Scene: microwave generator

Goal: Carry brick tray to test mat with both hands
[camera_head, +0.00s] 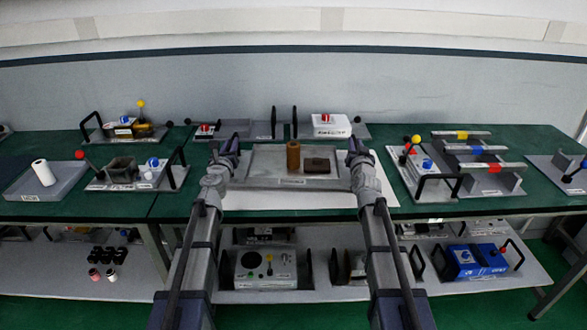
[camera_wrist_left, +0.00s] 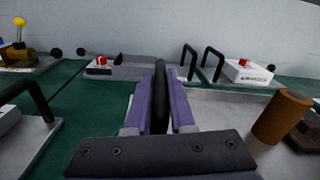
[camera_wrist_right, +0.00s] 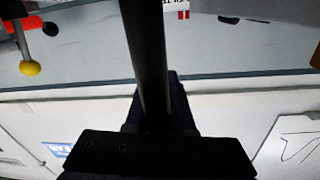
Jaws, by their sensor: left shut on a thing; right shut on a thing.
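The grey brick tray (camera_head: 265,181) is in the middle of the head view, level, with a brown cylinder (camera_head: 293,156) and a dark brown brick (camera_head: 317,165) on it. The white test mat (camera_head: 290,200) shows under and around the tray. I cannot tell whether the tray touches it. My left gripper (camera_head: 229,147) is shut on the tray's left black handle, which shows between the purple fingers in the left wrist view (camera_wrist_left: 160,95). My right gripper (camera_head: 355,150) is at the tray's right side, shut on a black handle bar (camera_wrist_right: 147,60) seen in the right wrist view.
Behind the tray stand trays with black handles and a white box with a red knob (camera_head: 331,125). A tray with a grey block (camera_head: 122,170) is to the left. A unit with a blue knob (camera_head: 427,165) and a rack of coloured bars (camera_head: 470,153) are close on the right.

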